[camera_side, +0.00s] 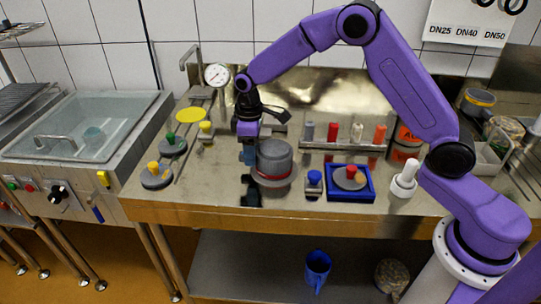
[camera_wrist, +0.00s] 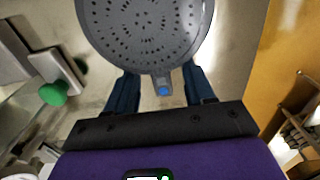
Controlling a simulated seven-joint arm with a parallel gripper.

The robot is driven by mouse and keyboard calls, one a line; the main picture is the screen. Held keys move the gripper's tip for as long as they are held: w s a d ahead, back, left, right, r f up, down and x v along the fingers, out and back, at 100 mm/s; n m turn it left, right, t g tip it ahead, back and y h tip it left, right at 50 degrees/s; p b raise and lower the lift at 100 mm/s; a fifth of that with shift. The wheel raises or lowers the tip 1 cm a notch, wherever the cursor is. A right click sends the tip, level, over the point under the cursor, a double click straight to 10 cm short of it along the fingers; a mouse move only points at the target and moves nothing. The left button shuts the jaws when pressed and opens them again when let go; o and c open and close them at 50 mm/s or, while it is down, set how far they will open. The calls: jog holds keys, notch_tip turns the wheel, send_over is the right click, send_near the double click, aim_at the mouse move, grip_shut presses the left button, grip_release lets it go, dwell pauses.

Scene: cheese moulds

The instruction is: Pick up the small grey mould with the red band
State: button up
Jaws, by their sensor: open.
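The grey mould with the red band (camera_side: 274,164) stands upright on the steel bench, with a rounded body and a wider rim at its foot. In the wrist view its grey top (camera_wrist: 142,28) is dotted with holes, and a grey tab with a blue spot (camera_wrist: 163,88) sticks out toward me. My gripper (camera_side: 250,171) is just left of the mould. In the wrist view my gripper (camera_wrist: 160,80) is open, one dark blue finger on each side of the tab. I cannot tell whether a finger touches it.
Right of the mould are a small blue-topped piece (camera_side: 314,181) and a blue tray (camera_side: 337,194) with a red-knobbed disc. Behind is a rack (camera_side: 345,146) of coloured pegs. The bench's front edge is close.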

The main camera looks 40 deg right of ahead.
jog(key=shift+f, duration=0.95)
grip_shut()
jog(key=shift+r, duration=0.15)
